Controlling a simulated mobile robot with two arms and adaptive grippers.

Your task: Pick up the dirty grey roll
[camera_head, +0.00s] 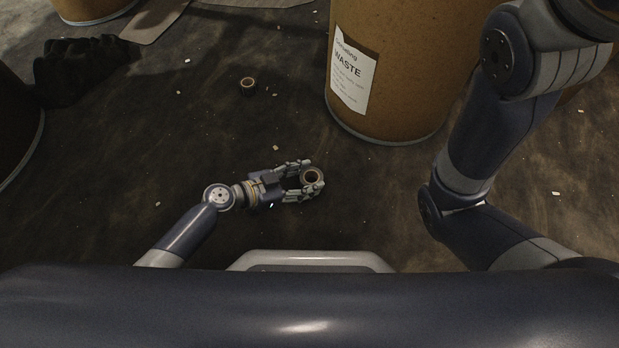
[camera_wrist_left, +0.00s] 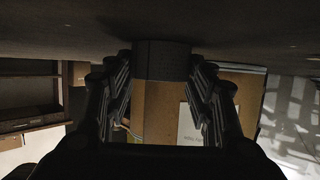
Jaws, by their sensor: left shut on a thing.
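The grey roll (camera_head: 312,177) is low over or on the dark floor in the head view, a short ring with a brown core seen from above. My left gripper (camera_head: 308,179) is shut on it, one finger on each side. In the left wrist view the roll (camera_wrist_left: 162,60) is a dark band between the two fingertips of my left gripper (camera_wrist_left: 162,72). I cannot tell whether the roll touches the floor. My right gripper is out of the picture; only the right arm shows at the right.
A second small roll (camera_head: 248,86) stands on the floor farther back. A large brown drum (camera_head: 400,100) with a WASTE label stands just behind and right of the gripper. A black crumpled heap (camera_head: 80,62) lies at the left. Small pale scraps dot the otherwise clear floor.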

